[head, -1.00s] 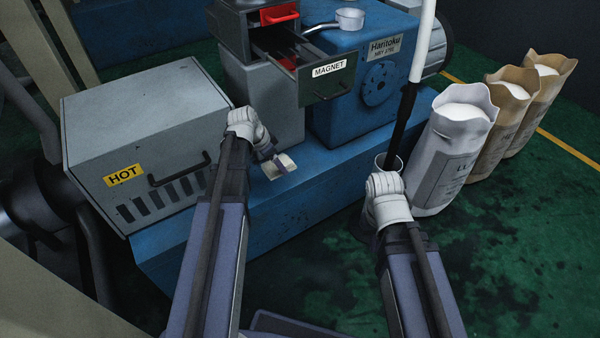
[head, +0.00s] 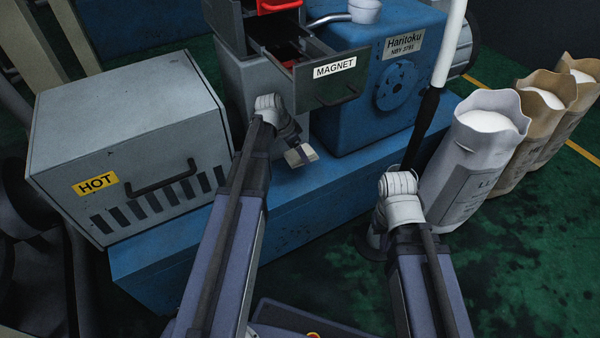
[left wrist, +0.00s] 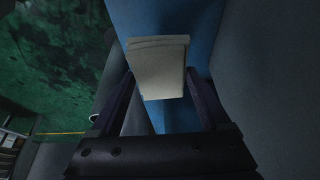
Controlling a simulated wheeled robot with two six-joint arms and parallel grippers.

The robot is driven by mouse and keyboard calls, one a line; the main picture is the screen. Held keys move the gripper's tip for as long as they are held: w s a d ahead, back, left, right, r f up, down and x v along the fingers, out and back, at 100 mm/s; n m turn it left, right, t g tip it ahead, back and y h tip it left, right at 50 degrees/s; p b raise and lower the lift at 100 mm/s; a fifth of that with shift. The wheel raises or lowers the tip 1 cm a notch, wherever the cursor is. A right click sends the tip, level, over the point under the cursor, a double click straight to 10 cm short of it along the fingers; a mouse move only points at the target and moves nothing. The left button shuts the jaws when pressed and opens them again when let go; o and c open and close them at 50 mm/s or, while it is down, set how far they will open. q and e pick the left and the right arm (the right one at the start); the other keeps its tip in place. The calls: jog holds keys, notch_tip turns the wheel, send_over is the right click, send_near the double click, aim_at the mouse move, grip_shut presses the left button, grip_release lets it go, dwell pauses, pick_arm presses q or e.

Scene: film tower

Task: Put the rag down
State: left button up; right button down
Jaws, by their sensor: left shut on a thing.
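The rag is a folded cream cloth (head: 301,156). In the left wrist view the rag (left wrist: 158,68) sits between my two finger bars. My left gripper (head: 296,150) is shut on it, above or at the blue ledge (head: 210,238) below the open drawer; I cannot tell whether the rag touches the ledge. My right gripper is at the lower right, by the black lower part of a white pole (head: 424,125). Its fingers are hidden behind its wrist, so I cannot tell its state.
A grey box marked HOT (head: 130,150) stands on the ledge at left. An open drawer marked MAGNET (head: 325,88) juts out above my left gripper. A blue machine (head: 350,115) stands behind. Open sacks (head: 480,150) line the right. Bare ledge lies in front of my left gripper.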

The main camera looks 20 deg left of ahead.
aim_at(303, 175)
pick_arm(q)
jog(key=shift+f+b, duration=3.95)
jog(key=shift+f, duration=0.45)
jog(key=shift+f, duration=0.1)
jog(key=shift+f, duration=0.15)
jog(key=o, duration=1)
